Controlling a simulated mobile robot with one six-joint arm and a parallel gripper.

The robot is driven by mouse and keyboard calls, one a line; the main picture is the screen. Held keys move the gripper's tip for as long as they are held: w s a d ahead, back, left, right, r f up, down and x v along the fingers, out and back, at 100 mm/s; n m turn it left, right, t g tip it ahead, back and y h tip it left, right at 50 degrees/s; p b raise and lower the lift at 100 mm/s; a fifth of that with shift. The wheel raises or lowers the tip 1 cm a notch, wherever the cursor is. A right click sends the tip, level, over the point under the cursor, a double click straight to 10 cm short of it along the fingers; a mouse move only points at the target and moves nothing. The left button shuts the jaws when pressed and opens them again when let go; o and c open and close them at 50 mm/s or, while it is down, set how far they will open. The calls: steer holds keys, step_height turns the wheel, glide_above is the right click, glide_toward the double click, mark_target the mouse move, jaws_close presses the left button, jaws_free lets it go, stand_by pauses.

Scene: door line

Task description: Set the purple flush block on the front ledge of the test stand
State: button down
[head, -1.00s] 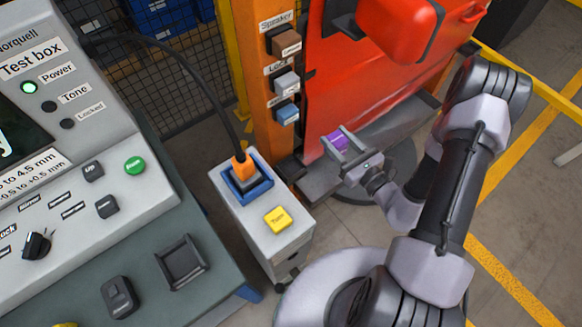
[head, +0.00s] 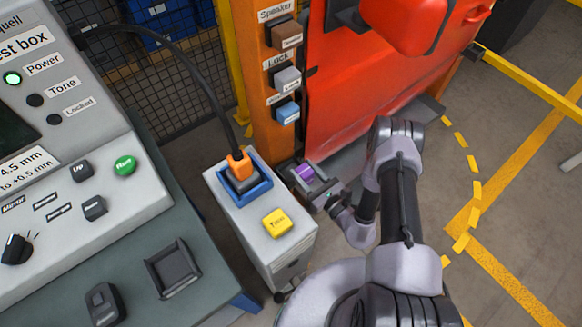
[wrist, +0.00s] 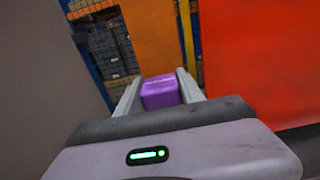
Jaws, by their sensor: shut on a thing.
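The purple flush block (head: 304,173) is between the fingers of my gripper (head: 306,176), which is shut on it. The block also shows in the wrist view (wrist: 160,92), with a finger on each side. In the head view my gripper is low, between the grey cabinet and the foot of the orange post (head: 276,110). The test stand holds a red door panel (head: 365,90). A dark grey ledge (head: 340,168) runs along the stand's bottom, partly hidden by my gripper and arm. I cannot tell whether the block touches the ledge.
A grey cabinet (head: 262,222) with a yellow button (head: 277,222) and an orange plug in a blue socket (head: 240,172) stands close left of my gripper. The test box (head: 70,150) is on the bench at left. Open floor with yellow lines lies at right.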

steer(key=b+x, duration=0.1)
steer(key=x, duration=0.5)
steer(key=shift+w+a+b, duration=0.1)
steer(key=shift+w+b, duration=0.05)
steer(key=shift+b, duration=0.2)
steer(key=f+b, duration=0.2)
steer(key=f, duration=0.2)
steer(key=shift+w+a+b, duration=0.2)
steer(key=shift+w+b, duration=0.1)
steer(key=shift+b, duration=0.1)
steer(key=shift+r, duration=0.25)
steer(key=shift+f, duration=0.15)
steer(key=c, duration=0.7)
jaws_free()
